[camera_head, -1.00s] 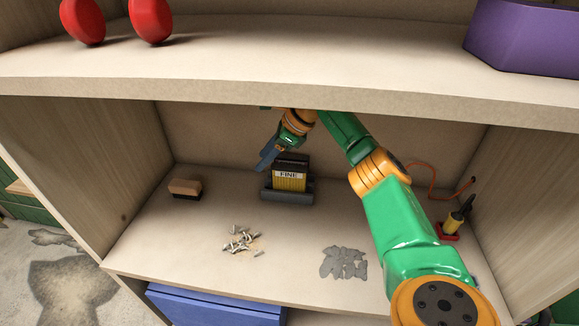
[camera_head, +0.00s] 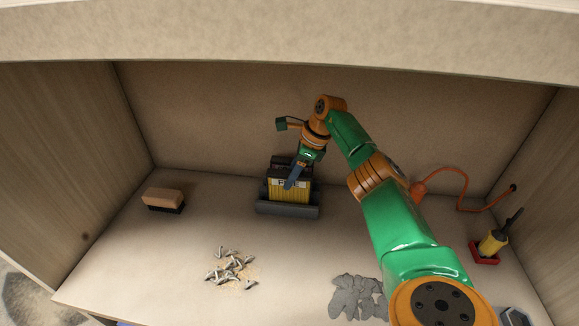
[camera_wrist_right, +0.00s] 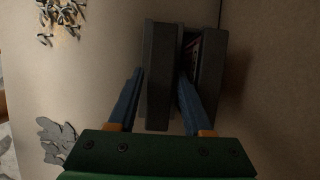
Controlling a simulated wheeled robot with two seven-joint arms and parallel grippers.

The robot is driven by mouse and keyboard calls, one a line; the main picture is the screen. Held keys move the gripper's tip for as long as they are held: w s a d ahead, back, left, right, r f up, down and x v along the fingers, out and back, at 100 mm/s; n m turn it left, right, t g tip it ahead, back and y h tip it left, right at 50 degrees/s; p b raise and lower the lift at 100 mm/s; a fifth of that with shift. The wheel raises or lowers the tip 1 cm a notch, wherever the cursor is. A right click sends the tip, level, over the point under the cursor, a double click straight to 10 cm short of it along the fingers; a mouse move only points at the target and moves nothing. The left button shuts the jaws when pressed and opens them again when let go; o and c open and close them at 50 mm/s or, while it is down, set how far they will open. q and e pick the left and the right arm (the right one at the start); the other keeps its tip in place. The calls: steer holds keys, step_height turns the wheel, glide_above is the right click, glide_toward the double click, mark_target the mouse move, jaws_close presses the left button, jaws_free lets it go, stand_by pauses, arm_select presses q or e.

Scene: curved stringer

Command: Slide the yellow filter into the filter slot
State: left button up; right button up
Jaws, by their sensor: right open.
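The yellow filter (camera_head: 292,197), with a label partly covered by my finger, stands upright at the dark grey holder (camera_head: 288,211) near the back of the shelf. A dark block shows behind its top. My right gripper (camera_head: 290,186) is at the filter from above, with a blue finger across its front. In the right wrist view the open fingers (camera_wrist_right: 160,75) straddle a grey slab (camera_wrist_right: 159,90); the right finger reaches into the gap beside a second dark block. I cannot tell which part of the filter or holder the slab is. My left gripper is out of view.
A wooden brush (camera_head: 163,199) lies at the left. Loose screws (camera_head: 230,268) and a grey patch (camera_head: 357,297) lie in front. A yellow-handled tool in a red holder (camera_head: 487,251) and an orange cord (camera_head: 463,192) are at the right. The upper shelf edge (camera_head: 290,38) overhangs.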

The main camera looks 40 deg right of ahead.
steer(key=shift+w+a+f, duration=0.15)
steer(key=shift+a+f, duration=0.1)
steer(key=shift+f, duration=0.35)
steer(key=shift+f, duration=0.25)
jaws_close()
stand_by(1.4)
